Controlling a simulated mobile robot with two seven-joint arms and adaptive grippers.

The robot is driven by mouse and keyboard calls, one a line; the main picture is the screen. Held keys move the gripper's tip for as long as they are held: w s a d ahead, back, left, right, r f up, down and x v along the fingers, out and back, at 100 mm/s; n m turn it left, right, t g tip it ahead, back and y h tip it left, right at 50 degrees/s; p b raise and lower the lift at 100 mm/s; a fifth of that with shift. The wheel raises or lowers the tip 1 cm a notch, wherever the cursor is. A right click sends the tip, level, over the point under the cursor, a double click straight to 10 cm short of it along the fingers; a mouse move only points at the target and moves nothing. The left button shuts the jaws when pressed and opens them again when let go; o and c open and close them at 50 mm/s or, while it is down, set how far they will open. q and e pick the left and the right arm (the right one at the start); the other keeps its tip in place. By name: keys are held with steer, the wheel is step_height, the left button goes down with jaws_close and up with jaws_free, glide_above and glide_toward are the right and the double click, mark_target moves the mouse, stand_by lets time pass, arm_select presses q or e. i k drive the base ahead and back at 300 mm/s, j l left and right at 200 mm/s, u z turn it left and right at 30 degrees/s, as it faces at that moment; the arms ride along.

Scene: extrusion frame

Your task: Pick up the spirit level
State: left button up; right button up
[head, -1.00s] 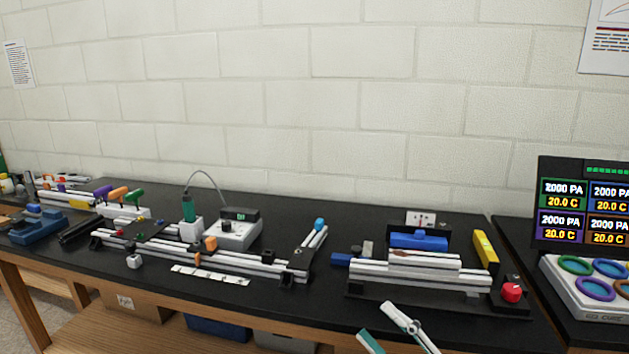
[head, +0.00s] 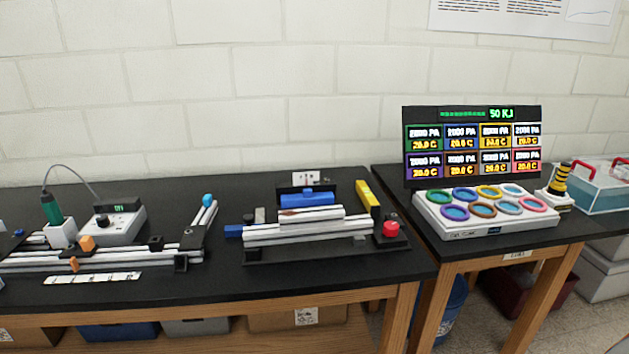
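A yellow bar (head: 368,196), which looks like the spirit level, lies at the right end of the extrusion fixture on the black bench. It is angled away from me, behind a red knob (head: 390,229). Its vial is too small to make out. Neither of my grippers is in the head view.
The silver extrusion fixture (head: 305,233) has a blue block (head: 305,201) behind it. A longer rail assembly (head: 100,256) stands on the left, with a white strip (head: 92,278) in front. A gap separates the bench from the right table, which holds a ring panel (head: 487,210) and a display (head: 472,150).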

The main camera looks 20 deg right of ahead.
mark_target(372, 206)
steer(key=l+z, duration=0.2)
steer(key=l, duration=1.3)
steer(key=k, duration=0.05)
